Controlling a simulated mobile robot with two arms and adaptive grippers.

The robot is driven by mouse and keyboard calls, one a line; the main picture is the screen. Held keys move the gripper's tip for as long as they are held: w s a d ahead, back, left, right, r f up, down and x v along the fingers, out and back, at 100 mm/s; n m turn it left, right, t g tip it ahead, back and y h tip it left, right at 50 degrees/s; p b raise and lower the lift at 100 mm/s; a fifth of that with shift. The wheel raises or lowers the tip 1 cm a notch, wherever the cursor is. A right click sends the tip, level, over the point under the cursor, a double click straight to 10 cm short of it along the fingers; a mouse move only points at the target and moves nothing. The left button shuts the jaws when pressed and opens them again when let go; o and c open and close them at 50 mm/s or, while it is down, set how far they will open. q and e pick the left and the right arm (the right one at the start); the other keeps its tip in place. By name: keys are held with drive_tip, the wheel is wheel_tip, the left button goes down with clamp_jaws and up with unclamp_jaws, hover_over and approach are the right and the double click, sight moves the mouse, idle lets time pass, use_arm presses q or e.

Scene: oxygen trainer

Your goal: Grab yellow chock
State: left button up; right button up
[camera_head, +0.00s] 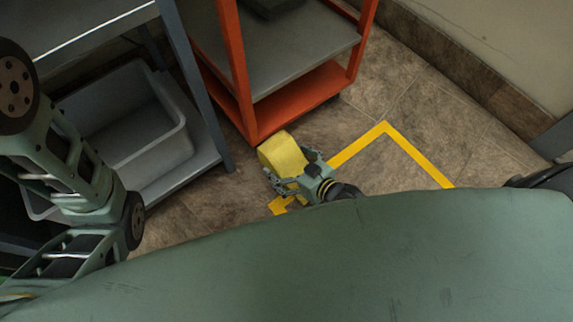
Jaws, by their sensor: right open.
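The yellow chock (281,154) is on the brown tiled floor, close to the front corner of the orange shelf. My right gripper (290,170) is just below it in the picture, with its jaws open. The fingers reach to the chock's near end; I cannot tell whether they touch it. The chock's near part is partly hidden by the gripper. My left arm shows along the left edge, but its gripper does not show.
The orange shelf (245,98) stands just behind the chock. A grey bin (168,112) sits on a low rack at left. A wall runs along the upper right.

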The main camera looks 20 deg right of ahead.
drive_tip(key=shift+w+a, duration=0.1)
drive_tip(key=shift+w, duration=0.05)
drive_tip(key=shift+c, duration=0.5)
drive_tip(key=c, duration=1.5)
drive_tip(key=shift+w, duration=0.1)
drive_tip(key=shift+c, duration=0.4)
